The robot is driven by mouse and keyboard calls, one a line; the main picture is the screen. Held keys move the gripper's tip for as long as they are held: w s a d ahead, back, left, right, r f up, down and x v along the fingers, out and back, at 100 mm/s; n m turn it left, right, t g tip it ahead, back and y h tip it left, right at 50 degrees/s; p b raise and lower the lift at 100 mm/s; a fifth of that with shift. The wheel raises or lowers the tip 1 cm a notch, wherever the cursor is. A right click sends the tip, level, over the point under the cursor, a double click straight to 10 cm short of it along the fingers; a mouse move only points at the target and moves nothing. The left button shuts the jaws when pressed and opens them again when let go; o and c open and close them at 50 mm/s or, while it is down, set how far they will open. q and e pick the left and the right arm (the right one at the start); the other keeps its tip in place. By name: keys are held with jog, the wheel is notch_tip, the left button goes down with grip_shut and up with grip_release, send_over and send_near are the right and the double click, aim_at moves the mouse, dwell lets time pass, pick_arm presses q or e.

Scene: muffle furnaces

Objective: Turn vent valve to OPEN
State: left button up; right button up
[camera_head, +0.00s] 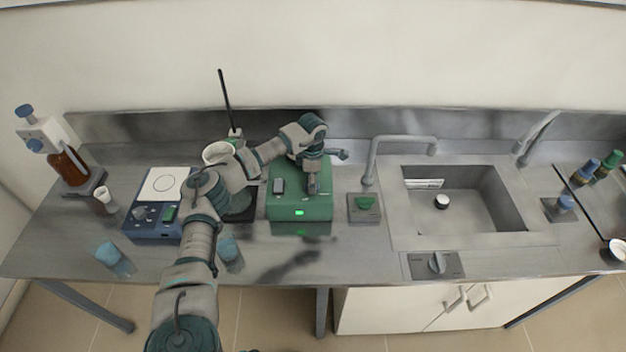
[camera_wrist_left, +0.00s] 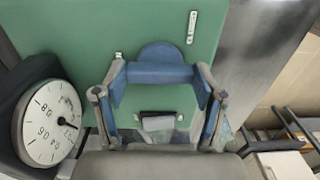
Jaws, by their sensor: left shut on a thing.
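A green box (camera_head: 300,207) with a lit green lamp stands at mid-bench; its green surface fills much of the left wrist view (camera_wrist_left: 85,30). My left arm reaches over it from the left, and my left gripper (camera_head: 313,188) is at its top, right of centre. In the left wrist view, the gripper (camera_wrist_left: 160,74) is shut on a blue bar-shaped handle with a round blue base (camera_wrist_left: 161,50), likely the vent valve. A small white label (camera_wrist_left: 192,27) lies beyond it to the right, and a smaller mark (camera_wrist_left: 118,55) to the left. Their text is unreadable. The gripper hides the handle in the head view.
A round white dial (camera_wrist_left: 50,122) is close beside the box. A blue device (camera_head: 153,222) stands left, a green-knob plate (camera_head: 364,205) and tap (camera_head: 375,160) right, then the sink (camera_head: 465,205).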

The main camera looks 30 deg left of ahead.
pick_arm(q)
jog(key=o, duration=1.1)
jog(key=shift+a+r, duration=0.1)
jog(key=shift+a, duration=0.1)
jog(key=shift+o, duration=0.2)
jog(key=shift+a, duration=0.1)
notch_tip(320, 180, up, 12)
jog(key=shift+f, duration=0.25)
